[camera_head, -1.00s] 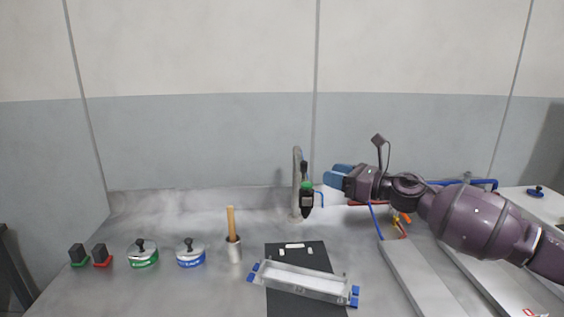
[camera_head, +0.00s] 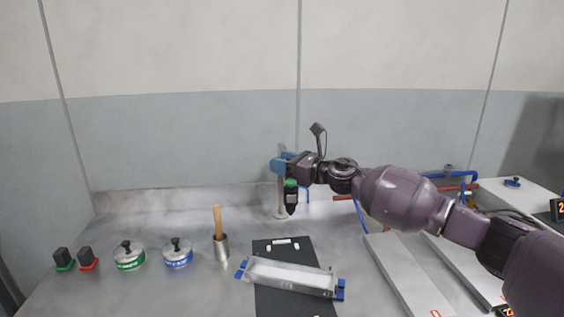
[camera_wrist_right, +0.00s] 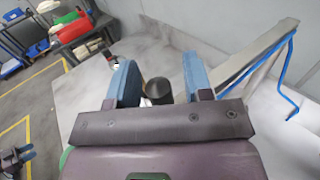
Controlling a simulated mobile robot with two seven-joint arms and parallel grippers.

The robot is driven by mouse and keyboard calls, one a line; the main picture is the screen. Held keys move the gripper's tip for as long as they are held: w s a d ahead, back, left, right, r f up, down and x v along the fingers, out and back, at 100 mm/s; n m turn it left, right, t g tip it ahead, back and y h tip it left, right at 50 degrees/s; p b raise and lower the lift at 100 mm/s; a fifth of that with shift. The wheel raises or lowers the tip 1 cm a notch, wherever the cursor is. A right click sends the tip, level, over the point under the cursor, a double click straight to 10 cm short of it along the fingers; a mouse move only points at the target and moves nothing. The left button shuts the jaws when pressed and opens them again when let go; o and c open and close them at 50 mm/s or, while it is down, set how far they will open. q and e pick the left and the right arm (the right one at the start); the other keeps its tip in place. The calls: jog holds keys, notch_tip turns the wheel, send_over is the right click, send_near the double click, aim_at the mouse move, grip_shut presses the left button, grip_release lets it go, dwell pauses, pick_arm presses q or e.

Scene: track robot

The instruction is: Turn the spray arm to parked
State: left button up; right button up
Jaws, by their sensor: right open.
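The spray arm (camera_head: 282,206) is a pale upright post at the back of the metal worktop. Its black nozzle with a green band (camera_head: 291,197) hangs at the post's right side. My right gripper (camera_head: 282,162), with blue fingers, is at the upper part of the post and hides its top. In the right wrist view my gripper (camera_wrist_right: 160,72) is open, with a black round part (camera_wrist_right: 158,90) between the fingers. A grey bar (camera_wrist_right: 255,58) with a blue hose slants past outside the right finger. Contact cannot be told.
A white tray with blue corner clips (camera_head: 290,275) lies on a black mat (camera_head: 262,300). A cup with a wooden handle (camera_head: 221,246) and two lidded pots (camera_head: 129,256) (camera_head: 178,254) stand left. Grey panels (camera_head: 400,275) lie right. A wall stands close behind.

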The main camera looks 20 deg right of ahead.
jog(key=shift+w+a, duration=0.1)
jog(key=shift+w, duration=0.05)
jog(key=c, duration=0.7)
grip_shut()
jog(key=shift+a, duration=0.1)
